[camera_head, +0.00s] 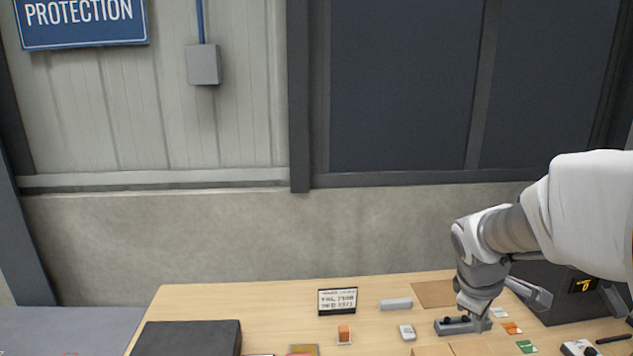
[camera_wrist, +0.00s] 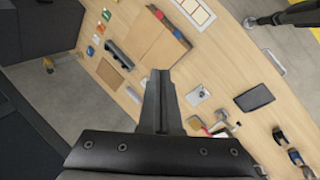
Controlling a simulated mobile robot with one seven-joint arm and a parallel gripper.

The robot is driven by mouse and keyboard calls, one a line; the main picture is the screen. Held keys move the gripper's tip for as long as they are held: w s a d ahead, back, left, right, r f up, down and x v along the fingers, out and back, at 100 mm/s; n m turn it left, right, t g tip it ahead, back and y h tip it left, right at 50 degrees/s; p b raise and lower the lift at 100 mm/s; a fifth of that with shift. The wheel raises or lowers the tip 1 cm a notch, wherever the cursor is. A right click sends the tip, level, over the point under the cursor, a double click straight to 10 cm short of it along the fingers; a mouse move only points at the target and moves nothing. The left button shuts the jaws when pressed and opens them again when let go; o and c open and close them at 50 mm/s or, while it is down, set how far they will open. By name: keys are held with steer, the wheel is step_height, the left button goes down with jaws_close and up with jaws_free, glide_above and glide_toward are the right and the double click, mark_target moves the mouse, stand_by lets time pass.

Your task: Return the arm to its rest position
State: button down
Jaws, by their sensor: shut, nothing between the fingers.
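My white and grey arm reaches in from the right in the head view. Its end, my gripper (camera_head: 472,310), points down over the table just by a dark grey block-like part (camera_head: 452,327); I cannot tell from this view whether they touch. In the wrist view my gripper (camera_wrist: 160,73) shows its two dark fingers together, with nothing visible between them. The wooden table (camera_wrist: 222,62) lies beyond the fingertips.
A black box (camera_head: 555,290) stands right of the arm. A dark case (camera_head: 190,338) is at front left. The wrist view shows a brown box (camera_wrist: 155,42) and black tablet (camera_wrist: 254,97).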

steer(key=s+a+r+m+t+y+b, duration=0.2)
steer(key=s+a+m, duration=0.6)
steer(key=s+a, duration=0.7)
step_height(320, 180, up, 2)
steer(key=shift+s+r+t+y+b, duration=0.1)
steer(key=shift+s+t+y+b, duration=0.2)
steer(key=shift+s+y, duration=0.55)
